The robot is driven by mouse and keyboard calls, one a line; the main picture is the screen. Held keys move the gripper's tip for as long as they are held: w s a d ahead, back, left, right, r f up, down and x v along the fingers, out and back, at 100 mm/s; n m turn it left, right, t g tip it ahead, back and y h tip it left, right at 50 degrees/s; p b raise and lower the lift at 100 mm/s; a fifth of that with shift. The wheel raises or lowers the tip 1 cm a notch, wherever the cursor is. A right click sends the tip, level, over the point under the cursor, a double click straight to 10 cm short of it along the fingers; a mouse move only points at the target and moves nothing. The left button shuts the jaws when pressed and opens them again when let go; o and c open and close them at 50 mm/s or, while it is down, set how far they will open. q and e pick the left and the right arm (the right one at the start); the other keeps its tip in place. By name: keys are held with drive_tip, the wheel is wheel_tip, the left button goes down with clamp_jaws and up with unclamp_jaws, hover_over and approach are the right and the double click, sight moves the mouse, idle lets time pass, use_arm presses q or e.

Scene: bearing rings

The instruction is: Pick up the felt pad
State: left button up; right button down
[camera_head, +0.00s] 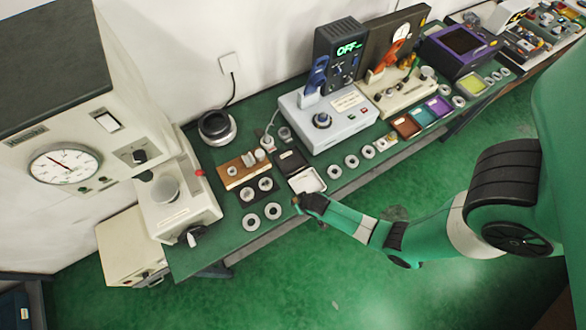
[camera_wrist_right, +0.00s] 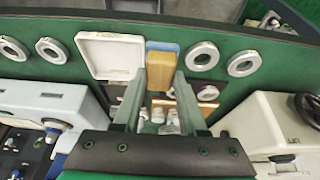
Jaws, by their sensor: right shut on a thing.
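The felt pad (camera_wrist_right: 161,66) is a small tan-yellow block with a blue strip along one edge. In the right wrist view it sits between the fingertips of my right gripper (camera_wrist_right: 162,76), which is shut on it. In the head view my right gripper (camera_head: 299,201) is small, at the table's front edge beside the white tray. The pad is too small there to make out clearly. Whether it touches the table I cannot tell. My left gripper is in neither view.
An open white tray (camera_head: 308,181) lies next to the gripper, also in the right wrist view (camera_wrist_right: 83,54). Metal rings (camera_head: 249,222) lie on the green table on both sides. A wooden peg block (camera_head: 231,180) and a cream press stand to the left, a grey tester (camera_head: 345,140) behind.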

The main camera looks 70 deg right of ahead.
drive_tip(key=s+a+r+p, duration=0.2)
drive_tip(key=s+a+r, duration=0.2)
drive_tip(key=s, duration=0.3)
drive_tip(key=shift+s+a+r, duration=0.15)
drive_tip(key=shift+s+a, duration=0.05)
drive_tip(key=shift+a, duration=0.55)
drive_tip(key=c, duration=1)
unclamp_jaws()
clamp_jaws()
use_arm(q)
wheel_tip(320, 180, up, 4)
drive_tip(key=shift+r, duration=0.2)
